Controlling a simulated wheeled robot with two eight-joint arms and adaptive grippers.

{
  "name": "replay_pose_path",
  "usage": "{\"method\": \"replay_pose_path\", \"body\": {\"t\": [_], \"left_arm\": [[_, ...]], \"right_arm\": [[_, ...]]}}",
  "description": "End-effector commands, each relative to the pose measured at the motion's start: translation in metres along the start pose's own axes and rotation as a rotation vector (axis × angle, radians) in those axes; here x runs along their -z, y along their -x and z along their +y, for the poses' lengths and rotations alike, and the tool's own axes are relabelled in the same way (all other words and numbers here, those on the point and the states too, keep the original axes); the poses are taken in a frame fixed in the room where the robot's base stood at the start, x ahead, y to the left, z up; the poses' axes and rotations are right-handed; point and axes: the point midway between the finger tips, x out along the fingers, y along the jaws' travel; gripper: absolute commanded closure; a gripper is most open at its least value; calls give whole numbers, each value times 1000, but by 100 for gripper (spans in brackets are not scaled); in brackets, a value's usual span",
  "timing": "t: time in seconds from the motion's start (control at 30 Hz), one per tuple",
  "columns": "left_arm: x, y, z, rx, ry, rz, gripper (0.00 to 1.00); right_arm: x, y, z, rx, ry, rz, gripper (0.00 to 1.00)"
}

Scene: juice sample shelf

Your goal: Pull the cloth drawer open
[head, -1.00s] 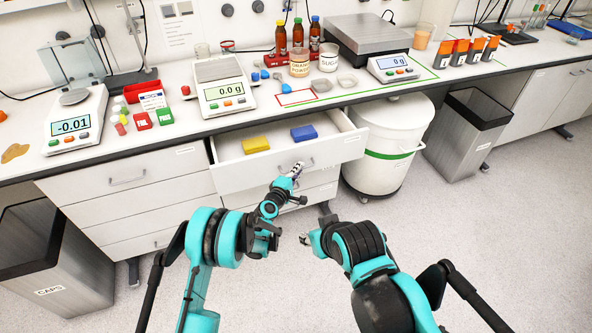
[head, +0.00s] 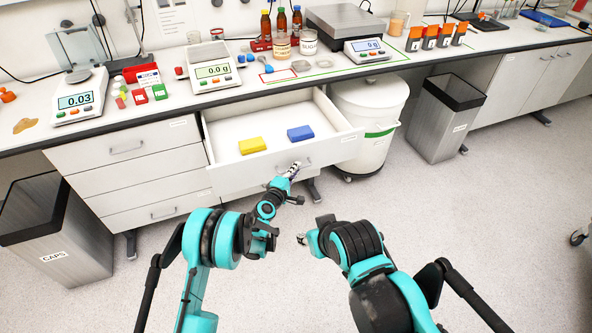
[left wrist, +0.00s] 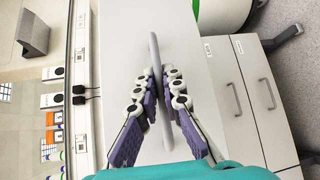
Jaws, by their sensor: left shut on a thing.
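The cloth drawer (head: 222,180) stands pulled out from the bench, with its inside in view. A yellow cloth (head: 252,145) and a blue cloth (head: 300,133) lie flat and apart on its floor. My left gripper (head: 293,169) is at the drawer's front, shut on its handle. In the left wrist view the handle (left wrist: 154,58) is a grey bar passing between the purple-padded fingers of the left gripper (left wrist: 160,90). My right gripper (head: 304,239) is low in the middle of the head view, away from the drawer; its jaws are too small to judge.
A white round bin (head: 368,115) stands close to the drawer's right side. A grey bin (head: 445,118) is farther right, and a CAPS bin (head: 60,230) is at the left. Scales, bottles and jars stand on the bench top (head: 195,112).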

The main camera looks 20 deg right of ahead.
Motion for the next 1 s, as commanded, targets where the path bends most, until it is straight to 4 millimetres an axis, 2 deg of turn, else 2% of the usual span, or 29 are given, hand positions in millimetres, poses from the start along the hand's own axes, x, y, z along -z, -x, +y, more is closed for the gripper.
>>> {"method": "replay_pose_path", "body": {"t": [0.2, 0.23, 0.3, 0.67, 1.0], "left_arm": [[1, 0, 0, -1, 0, 1, 100], [1, 0, 0, -1, 0, 1, 88], [1, 0, 0, -1, 0, 1, 71], [0, 5, 0, 0, 1, 1, 71], [1, 59, 0, 0, 1, 2, 71]], "right_arm": [[0, 0, 0, 0, 0, 0, 60], [0, 0, 0, 0, 0, 0, 60], [0, 0, 0, 0, 0, 0, 60], [0, 0, 0, 0, 0, 0, 60], [0, 0, 0, 0, 0, 0, 60]]}}
